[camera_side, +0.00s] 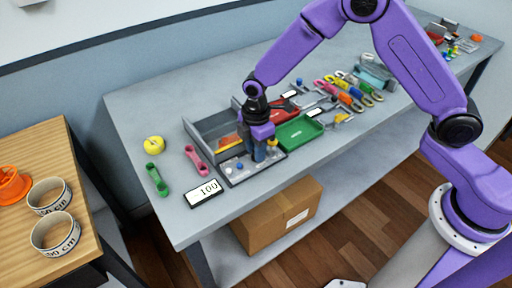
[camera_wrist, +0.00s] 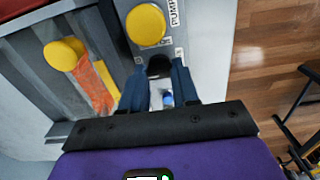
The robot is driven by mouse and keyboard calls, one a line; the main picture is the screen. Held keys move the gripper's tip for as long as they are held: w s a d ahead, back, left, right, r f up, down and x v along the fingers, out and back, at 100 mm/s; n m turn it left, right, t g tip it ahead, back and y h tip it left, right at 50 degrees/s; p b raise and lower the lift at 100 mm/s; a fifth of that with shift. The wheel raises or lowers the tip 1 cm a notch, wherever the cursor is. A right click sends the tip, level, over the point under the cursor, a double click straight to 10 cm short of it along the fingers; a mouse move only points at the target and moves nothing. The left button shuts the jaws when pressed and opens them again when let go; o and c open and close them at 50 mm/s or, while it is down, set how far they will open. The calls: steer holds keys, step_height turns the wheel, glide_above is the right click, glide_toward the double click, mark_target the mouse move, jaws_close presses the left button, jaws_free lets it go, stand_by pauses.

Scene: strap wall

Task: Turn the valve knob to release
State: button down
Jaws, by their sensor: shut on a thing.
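A grey panel (camera_side: 235,178) lies along the front of the workbench. My gripper (camera_side: 260,153) points down over it. In the wrist view my gripper (camera_wrist: 159,72) has its two blue fingers on either side of a dark round knob (camera_wrist: 159,66), and is shut on it. This appears to be the valve knob; the fingers partly hide it. A large yellow button (camera_wrist: 145,24) marked PUMP is just beyond it on the panel. A small blue part (camera_wrist: 167,99) shows between the fingers. A white display (camera_side: 203,193) in front of the panel reads 100.
A grey open tray (camera_side: 200,135) with an orange item stands behind the panel. A green tray (camera_side: 300,134) is to its right. Pink (camera_side: 196,160) and green (camera_side: 157,180) straps and a yellow round object (camera_side: 154,145) lie to the left. Several colourful straps lie further right.

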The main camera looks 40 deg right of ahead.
steer(key=m, duration=0.8)
steer(key=shift+m, duration=0.3)
steer(key=m, duration=0.4)
steer(key=shift+m, duration=2.5)
steer(key=c, duration=0.8)
jaws_free()
steer(key=shift+c, duration=0.2)
steer(key=shift+r, duration=0.2)
step_height(320, 180, up, 17)
